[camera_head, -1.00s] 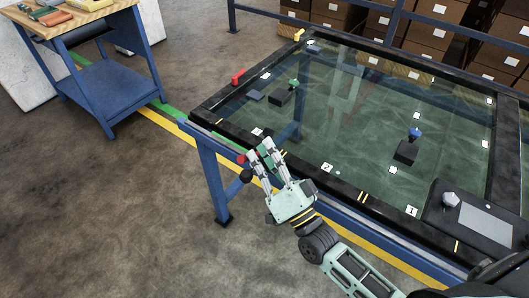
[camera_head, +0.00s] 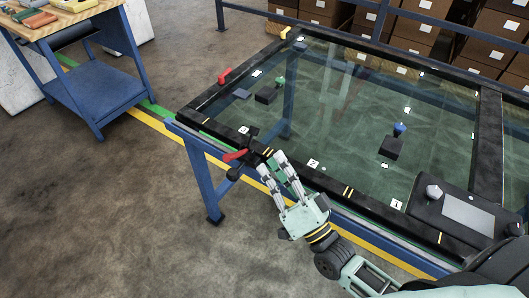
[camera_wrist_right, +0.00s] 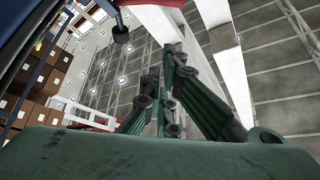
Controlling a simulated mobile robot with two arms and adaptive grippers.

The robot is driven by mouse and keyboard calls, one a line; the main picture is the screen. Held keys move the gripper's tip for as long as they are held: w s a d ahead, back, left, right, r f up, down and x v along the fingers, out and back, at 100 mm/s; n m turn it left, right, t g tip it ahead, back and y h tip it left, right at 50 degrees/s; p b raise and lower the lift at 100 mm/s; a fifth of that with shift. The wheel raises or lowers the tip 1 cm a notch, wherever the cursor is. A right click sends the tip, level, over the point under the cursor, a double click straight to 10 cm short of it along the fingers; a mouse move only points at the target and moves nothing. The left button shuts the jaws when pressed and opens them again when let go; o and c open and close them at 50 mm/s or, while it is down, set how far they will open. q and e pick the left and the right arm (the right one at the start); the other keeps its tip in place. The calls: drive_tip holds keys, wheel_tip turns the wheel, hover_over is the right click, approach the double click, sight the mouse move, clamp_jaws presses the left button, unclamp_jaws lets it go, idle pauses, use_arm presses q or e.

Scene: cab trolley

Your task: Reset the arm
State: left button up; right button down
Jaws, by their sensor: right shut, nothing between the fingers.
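My right gripper (camera_head: 273,160) is in front of the near left corner of the glass-topped table (camera_head: 340,178), its fingertips pointing toward the frame edge. Its two green and grey fingers are close together with nothing held between them. In the right wrist view the fingers (camera_wrist_right: 170,95) converge ahead of the green palm. A red lever (camera_head: 235,155) with a dark knob is at the table's near edge, just left of the fingertips. I see no contact, though depth there is hard to judge. My left gripper is not in view.
On the glass sit a dark block with a blue knob (camera_head: 391,145) and one with a green knob (camera_head: 267,95). A red handle (camera_head: 224,75) is on the far left rim. A blue workbench (camera_head: 95,95) stands left. Brown boxes (camera_head: 412,38) line the back. Floor at lower left is clear.

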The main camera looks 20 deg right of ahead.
drive_tip(key=shift+v, duration=0.95)
drive_tip(key=shift+d, duration=0.2)
